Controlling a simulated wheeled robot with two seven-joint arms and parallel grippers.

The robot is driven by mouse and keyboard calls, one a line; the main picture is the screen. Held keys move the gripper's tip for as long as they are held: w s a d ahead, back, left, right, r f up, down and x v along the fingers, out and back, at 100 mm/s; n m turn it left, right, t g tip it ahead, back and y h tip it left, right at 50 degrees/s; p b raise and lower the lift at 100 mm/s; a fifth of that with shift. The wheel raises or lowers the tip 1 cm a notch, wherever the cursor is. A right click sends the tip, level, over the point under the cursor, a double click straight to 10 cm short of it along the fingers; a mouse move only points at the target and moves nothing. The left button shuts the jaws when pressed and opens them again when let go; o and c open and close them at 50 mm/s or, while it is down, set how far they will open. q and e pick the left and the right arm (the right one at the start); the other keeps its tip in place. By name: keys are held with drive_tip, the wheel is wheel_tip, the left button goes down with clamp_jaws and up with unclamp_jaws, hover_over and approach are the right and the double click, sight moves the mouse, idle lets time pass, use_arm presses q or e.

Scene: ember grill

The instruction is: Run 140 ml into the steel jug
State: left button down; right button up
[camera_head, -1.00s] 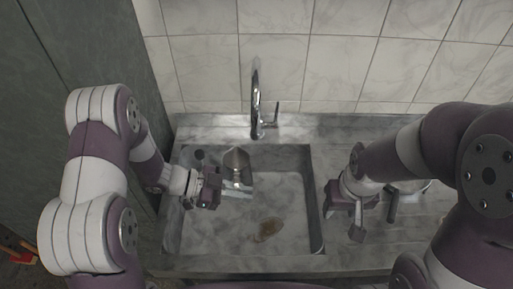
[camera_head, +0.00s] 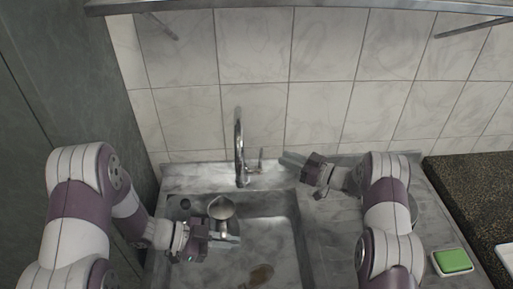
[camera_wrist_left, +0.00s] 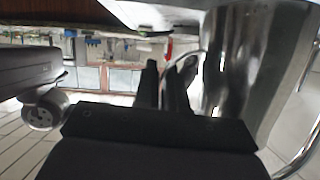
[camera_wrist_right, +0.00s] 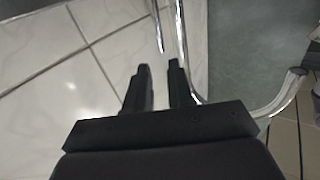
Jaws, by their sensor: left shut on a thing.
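The steel jug (camera_head: 222,211) hangs over the left part of the sink (camera_head: 296,225), in front of the tap. My left gripper (camera_head: 220,240) is shut on the jug's handle; in the left wrist view the jug (camera_wrist_left: 250,60) fills the upper right. The chrome tap (camera_head: 239,155) stands behind the sink with its lever (camera_head: 261,160) on the right. No water stream shows. My right gripper (camera_head: 289,160) is beside the lever, on its right. In the right wrist view its fingers (camera_wrist_right: 160,75) are a little apart with nothing between them, and chrome tap parts (camera_wrist_right: 275,102) show ahead.
A brown patch (camera_head: 262,274) lies on the sink floor. A green sponge (camera_head: 452,259) sits in a white dish on the right. A dark speckled counter (camera_head: 465,185) is farther right. The tiled wall (camera_head: 320,90) stands close behind the tap, with a shelf (camera_head: 320,5) above.

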drive_tip(key=x, duration=1.1)
drive_tip(key=shift+w+a, duration=0.15)
drive_tip(key=shift+a, duration=0.15)
clamp_jaws()
